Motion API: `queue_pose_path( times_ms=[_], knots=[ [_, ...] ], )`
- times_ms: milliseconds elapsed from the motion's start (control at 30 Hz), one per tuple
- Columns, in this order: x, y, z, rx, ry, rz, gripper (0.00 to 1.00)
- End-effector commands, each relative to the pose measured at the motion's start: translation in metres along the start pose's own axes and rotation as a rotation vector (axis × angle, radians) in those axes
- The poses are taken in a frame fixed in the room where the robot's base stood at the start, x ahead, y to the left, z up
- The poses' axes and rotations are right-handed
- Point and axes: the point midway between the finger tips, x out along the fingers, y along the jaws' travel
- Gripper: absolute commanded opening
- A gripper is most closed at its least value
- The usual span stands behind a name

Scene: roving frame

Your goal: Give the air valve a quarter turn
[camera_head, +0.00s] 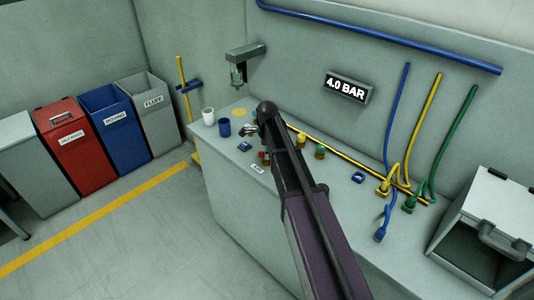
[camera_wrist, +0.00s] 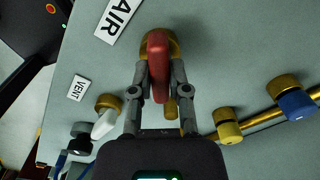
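The air valve (camera_wrist: 158,60) has a red lever on a round brass body, beside the AIR label (camera_wrist: 118,18) in the wrist view. My gripper (camera_wrist: 159,72) has one finger on each side of the red lever. The fingers lean in and appear to press on its sides. The lever points down the picture, towards the palm. In the head view my arm covers most of the gripper and the valve.
A white lever (camera_wrist: 105,125) by the VENT label (camera_wrist: 78,88) is close on the left. A yellow knob (camera_wrist: 228,130) and a blue knob (camera_wrist: 298,105) sit along a brass pipe on the right. A sign (camera_head: 346,89) reads 4.0 BAR.

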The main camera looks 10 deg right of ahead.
Motion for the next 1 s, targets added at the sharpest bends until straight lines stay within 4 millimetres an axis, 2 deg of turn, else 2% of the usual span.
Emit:
queue_pose_path(
  times_ms=[533, 767, 1000],
  knots=[
    [0.0002, 0.0004, 0.0012, -0.061, 0.000, 0.000, 0.00],
    [0.0003, 0.0006, 0.0015, -0.190, 0.000, 0.001, 0.00],
    [0.0003, 0.0008, 0.0017, -0.390, -0.001, 0.001, 0.00]
  ],
)
